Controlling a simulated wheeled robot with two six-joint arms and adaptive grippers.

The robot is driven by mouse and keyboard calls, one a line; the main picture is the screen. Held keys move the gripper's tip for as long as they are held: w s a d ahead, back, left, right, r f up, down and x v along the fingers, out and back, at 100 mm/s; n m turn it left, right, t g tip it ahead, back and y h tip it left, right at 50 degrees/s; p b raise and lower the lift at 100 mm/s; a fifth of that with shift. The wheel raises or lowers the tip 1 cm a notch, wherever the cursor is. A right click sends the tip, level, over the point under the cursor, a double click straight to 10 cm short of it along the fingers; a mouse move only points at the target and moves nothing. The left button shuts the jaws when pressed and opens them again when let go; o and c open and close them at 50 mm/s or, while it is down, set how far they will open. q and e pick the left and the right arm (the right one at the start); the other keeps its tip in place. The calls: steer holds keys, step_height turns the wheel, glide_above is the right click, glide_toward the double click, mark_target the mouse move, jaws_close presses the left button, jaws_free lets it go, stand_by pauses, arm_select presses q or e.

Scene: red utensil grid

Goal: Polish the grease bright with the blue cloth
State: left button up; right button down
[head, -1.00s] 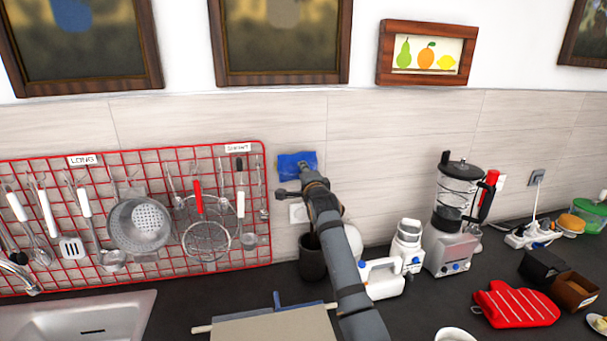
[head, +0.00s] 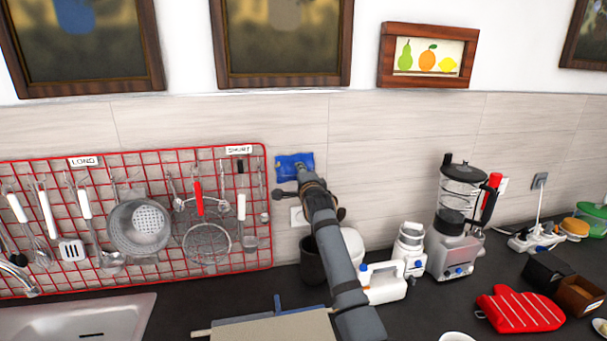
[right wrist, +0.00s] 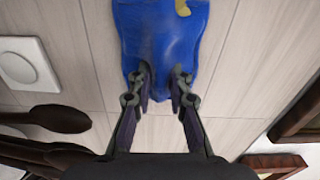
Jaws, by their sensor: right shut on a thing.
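The blue cloth (head: 290,163) is against the beige wall tiles, just right of the red utensil grid (head: 266,215). My right gripper (head: 301,170) reaches up to the wall and is shut on the cloth. In the right wrist view, the cloth (right wrist: 160,35) is bunched between and beyond the fingertips (right wrist: 164,85). A small yellowish patch (right wrist: 183,7) shows at the cloth's far edge; I cannot tell whether it is grease. Any wall behind the cloth is hidden. My left gripper is not in view.
A wall socket (head: 298,216) and a dark pot (head: 312,262) are below the cloth. Dark spoons (right wrist: 55,118) show near the gripper in the wrist view. A blender (head: 456,235) stands to the right.

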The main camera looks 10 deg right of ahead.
mark_target(287, 173)
steer(key=shift+s+a, duration=0.1)
steer(key=shift+a, duration=0.75)
steer(key=shift+a+f+b, duration=0.15)
steer(key=shift+a+b, duration=0.5)
steer(key=shift+b, duration=0.05)
steer(key=shift+a, duration=0.45)
steer(key=shift+a+r, duration=0.15)
steer(key=shift+r, duration=0.05)
